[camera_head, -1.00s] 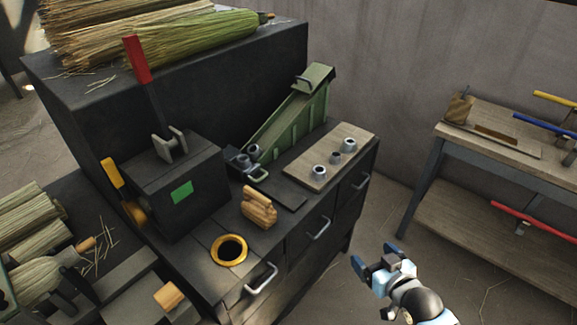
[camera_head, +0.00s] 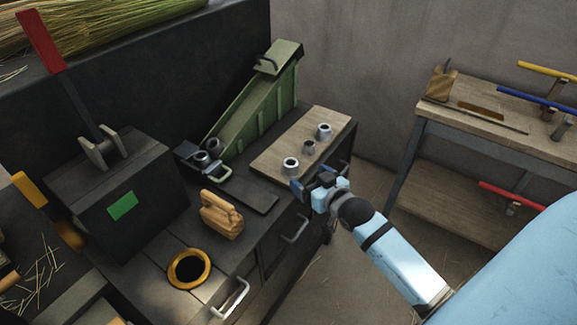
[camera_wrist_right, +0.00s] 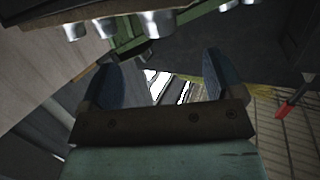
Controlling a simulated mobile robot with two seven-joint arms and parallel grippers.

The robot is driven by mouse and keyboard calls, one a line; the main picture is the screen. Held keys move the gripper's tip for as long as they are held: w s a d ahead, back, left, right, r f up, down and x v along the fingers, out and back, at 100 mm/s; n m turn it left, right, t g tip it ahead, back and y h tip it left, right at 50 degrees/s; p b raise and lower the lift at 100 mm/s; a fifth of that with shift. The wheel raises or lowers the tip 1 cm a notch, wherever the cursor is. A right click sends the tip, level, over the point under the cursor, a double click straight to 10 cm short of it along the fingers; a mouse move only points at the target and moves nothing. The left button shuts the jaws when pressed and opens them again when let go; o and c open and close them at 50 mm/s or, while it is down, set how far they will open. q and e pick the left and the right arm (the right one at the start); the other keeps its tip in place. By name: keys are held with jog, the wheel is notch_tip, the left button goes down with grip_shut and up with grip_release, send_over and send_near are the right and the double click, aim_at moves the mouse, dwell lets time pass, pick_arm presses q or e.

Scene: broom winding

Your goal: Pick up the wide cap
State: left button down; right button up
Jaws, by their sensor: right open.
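Three grey metal caps stand on a wooden board (camera_head: 272,155) on the dark cabinet: a near wider one (camera_head: 291,164), a small middle one (camera_head: 309,147) and a far wider one (camera_head: 324,131). I cannot tell which of the two wider ones is the wide cap. My right gripper (camera_head: 311,183) is open and empty beside the board's right front edge, close to the near cap. In the right wrist view its blue fingers (camera_wrist_right: 158,78) are apart with nothing between them, and the caps (camera_wrist_right: 157,24) show at the top. My left gripper is not in view.
A wooden-handled block (camera_head: 222,214) and a yellow ring (camera_head: 189,268) are at the left. A wooden bench (camera_head: 480,115) stands at right, with floor between.

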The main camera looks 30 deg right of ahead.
aim_at(296, 168)
jog(key=w, duration=0.3)
jog(key=w+f, duration=0.1)
jog(key=w, duration=0.2)
jog(key=w+f, duration=0.1)
jog(key=w, duration=0.2)
jog(key=shift+w+b, duration=0.15)
jog(key=shift+b, duration=0.25)
jog(key=shift+c, duration=0.3)
jog(key=c, duration=0.9)
